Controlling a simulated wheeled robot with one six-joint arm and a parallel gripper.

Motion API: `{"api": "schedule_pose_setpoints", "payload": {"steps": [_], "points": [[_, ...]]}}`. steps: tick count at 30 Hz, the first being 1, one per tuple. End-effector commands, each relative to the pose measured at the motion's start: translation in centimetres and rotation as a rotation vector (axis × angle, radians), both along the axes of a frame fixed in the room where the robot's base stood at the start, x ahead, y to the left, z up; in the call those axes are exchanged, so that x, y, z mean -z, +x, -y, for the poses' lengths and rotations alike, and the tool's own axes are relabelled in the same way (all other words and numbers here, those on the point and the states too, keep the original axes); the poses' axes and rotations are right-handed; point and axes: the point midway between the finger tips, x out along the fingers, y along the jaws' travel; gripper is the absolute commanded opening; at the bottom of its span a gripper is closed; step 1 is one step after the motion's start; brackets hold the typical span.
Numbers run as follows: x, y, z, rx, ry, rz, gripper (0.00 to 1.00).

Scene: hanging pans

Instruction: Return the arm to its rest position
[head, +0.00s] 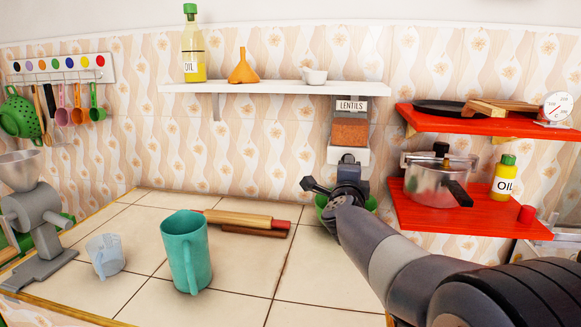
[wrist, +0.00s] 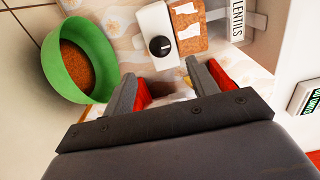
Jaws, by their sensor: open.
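My arm reaches in from the lower right in the head view, and my gripper (head: 316,187) is in front of the lentil dispenser (head: 349,123). In the wrist view my gripper (wrist: 170,88) is open, its two red-padded fingers apart with nothing between them. The dispenser's black knob (wrist: 160,46) is just beyond the fingers, apart from them. A green bowl (wrist: 78,55) holding brown lentils (wrist: 84,66) stands to the left in the wrist view. In the head view the bowl (head: 372,203) is mostly hidden behind my arm.
A white shelf (head: 270,88) is above the counter. Red shelves (head: 470,213) at the right hold a pressure cooker (head: 438,176) and an oil bottle (head: 504,178). A teal pitcher (head: 187,253), measuring cup (head: 105,254) and rolling pin (head: 245,219) are on the tiled counter, with free room at its front middle.

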Motion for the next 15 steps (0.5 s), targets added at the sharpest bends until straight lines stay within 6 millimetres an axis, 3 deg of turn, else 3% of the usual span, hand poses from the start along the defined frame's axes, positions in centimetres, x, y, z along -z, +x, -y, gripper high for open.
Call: {"api": "schedule_pose_setpoints", "payload": {"steps": [4,15], "points": [[-0.1,-2.6,-0.5,-0.001,0.0,0.001,0.55],[0.0,3.8,0.8,0.002,0.0,-0.001,0.55]]}}
